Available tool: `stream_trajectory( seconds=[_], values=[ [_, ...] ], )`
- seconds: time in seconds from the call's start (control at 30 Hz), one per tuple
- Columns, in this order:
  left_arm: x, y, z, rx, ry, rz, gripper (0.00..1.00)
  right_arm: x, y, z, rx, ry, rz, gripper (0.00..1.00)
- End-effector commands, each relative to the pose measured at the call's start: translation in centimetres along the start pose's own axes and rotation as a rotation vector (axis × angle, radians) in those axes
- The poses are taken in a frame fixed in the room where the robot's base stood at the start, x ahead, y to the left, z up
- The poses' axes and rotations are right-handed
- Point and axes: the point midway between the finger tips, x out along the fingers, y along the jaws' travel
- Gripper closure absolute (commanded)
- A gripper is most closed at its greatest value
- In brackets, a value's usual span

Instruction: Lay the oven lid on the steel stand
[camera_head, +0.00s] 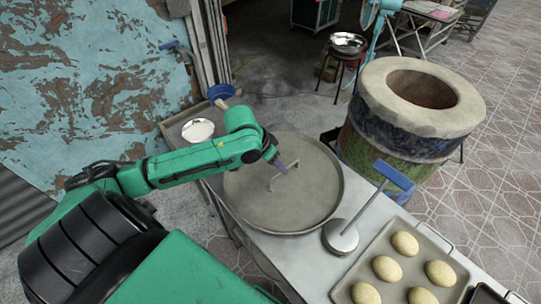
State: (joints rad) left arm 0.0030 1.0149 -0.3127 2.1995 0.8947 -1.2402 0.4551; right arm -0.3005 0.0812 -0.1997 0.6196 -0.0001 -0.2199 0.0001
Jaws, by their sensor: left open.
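The oven lid (245,205), a wide round grey metal disc with a raised rim and a bar handle (284,178), lies flat on the long steel-topped stand (285,250). The mouth of the barrel oven (408,120) at the right is uncovered. My left gripper (281,167) is open, above the lid by the far end of its handle. I cannot tell whether its fingers touch the handle. My left arm hides part of the lid's left edge. My right gripper is not in view.
A tray (398,240) of several round dough pieces lies at the stand's right end, beside a blue-handled metal press (341,238). A small black-legged stool (346,48) holds a shiny bowl behind.

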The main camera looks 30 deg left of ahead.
Motion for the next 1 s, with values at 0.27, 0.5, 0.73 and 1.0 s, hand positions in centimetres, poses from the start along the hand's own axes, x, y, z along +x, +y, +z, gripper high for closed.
stream_trajectory(
  seconds=[0.27,0.5,0.73,1.0],
  values=[
    [-6.5,0.1,0.1,0.0,-0.004,0.0,0.55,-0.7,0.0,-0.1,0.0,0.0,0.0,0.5],
    [-7.4,0.1,0.0,0.002,-0.002,0.001,0.55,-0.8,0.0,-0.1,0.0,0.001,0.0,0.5],
    [-7.4,0.1,0.0,0.001,-0.002,0.001,0.55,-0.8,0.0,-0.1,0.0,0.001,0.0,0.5],
    [-7.3,0.1,0.0,0.001,-0.002,0.001,0.55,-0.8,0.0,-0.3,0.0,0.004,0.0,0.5]
  ],
)
